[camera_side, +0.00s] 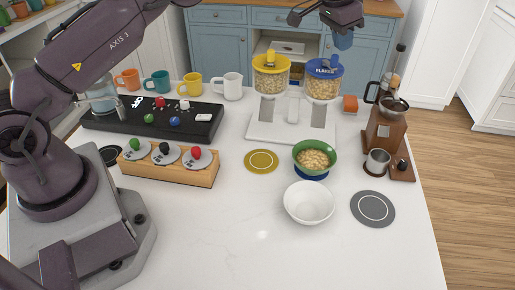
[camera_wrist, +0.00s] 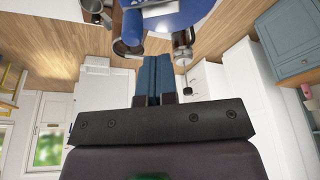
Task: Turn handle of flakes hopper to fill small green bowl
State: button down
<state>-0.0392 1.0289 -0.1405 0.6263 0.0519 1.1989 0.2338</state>
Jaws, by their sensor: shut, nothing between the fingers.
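The flakes hopper (camera_side: 322,87) is a clear canister of flakes with a blue lid marked FLAKES, standing on the right side of a white dispenser stand. Its blue lid (camera_wrist: 185,14) also shows at the top of the wrist view. The small green bowl (camera_side: 331,152) sits below and in front of the hopper, on a blue round mat (camera_side: 313,177), and holds a heap of pale flakes. My gripper (camera_side: 343,41) hangs just above and right of the blue lid. Its blue fingers (camera_wrist: 153,75) are together with nothing between them. They appear apart from the lid.
A yellow-lidded hopper (camera_side: 270,78) stands left of the flakes hopper. A white bowl (camera_side: 309,203) is in front of the green bowl. A coffee grinder (camera_side: 386,132) and French press stand at right. The counter's front left-centre is clear.

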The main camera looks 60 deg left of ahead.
aim_at(341, 68)
jog(key=shift+f, duration=0.1)
dwell(0.3)
jog(key=shift+s+f, duration=0.1)
jog(key=shift+f, duration=1.8)
jog(key=shift+s+d+r, duration=0.15)
jog(key=shift+s+r, duration=0.1)
jog(key=shift+r, duration=0.55)
jog(key=shift+s+d+r, duration=0.1)
jog(key=shift+s+d, duration=0.25)
jog(key=shift+s, duration=0.35)
jog(key=shift+w, duration=0.45)
jog(key=shift+w+a+r, duration=0.1)
jog(key=shift+r, duration=0.15)
notch_tip(341, 68, up, 7)
